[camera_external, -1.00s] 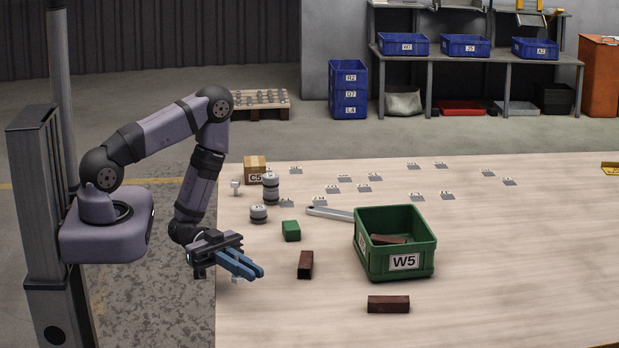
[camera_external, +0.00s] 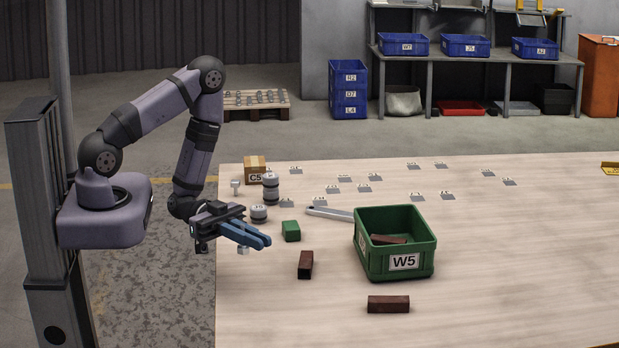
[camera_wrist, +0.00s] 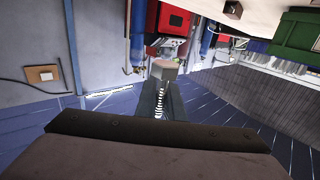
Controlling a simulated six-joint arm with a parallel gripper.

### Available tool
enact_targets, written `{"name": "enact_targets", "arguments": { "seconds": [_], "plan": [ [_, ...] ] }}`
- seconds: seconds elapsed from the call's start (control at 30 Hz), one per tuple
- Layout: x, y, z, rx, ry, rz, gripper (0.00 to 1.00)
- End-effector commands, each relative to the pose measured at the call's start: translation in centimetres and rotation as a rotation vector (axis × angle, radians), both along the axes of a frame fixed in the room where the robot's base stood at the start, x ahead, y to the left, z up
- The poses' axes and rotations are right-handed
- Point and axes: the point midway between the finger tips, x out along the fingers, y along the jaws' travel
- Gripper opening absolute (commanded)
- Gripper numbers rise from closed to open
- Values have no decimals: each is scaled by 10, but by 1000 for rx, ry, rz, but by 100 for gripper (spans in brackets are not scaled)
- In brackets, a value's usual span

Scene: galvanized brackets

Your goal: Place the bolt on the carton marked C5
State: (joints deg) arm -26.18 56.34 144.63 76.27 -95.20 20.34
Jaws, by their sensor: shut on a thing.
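My gripper (camera_external: 262,241) is shut on a bolt, above the near left part of the table. The bolt's pale head (camera_external: 243,250) shows just below the blue fingers. In the wrist view the bolt (camera_wrist: 165,70) has a grey head beyond the fingers and a threaded shank between them. The carton marked C5 (camera_external: 257,163) is a small brown box at the table's far left, behind my gripper. A second bolt-like piece (camera_external: 236,186) stands on the table just left of the carton.
Stacked grey cylinders (camera_external: 270,188) stand close in front of the carton, with a single one (camera_external: 258,214) nearer. A green block (camera_external: 291,231), a wrench (camera_external: 330,213), dark red bars (camera_external: 305,264) and a green W5 bin (camera_external: 395,243) lie right. Small labelled plates (camera_external: 345,180) dot the far table.

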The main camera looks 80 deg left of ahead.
Motion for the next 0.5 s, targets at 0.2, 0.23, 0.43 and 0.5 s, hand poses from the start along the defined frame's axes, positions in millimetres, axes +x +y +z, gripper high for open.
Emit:
{"name": "enact_targets", "arguments": {
  "seconds": [0.2,0.23,0.43,0.5],
  "plan": [
    [13,25,45,-2,1,85,0],
    [15,29,50,-2,1,98,0],
    [22,52,80,-1,1,175,0],
    [24,60,88,-2,1,201,0]
  ]
}}
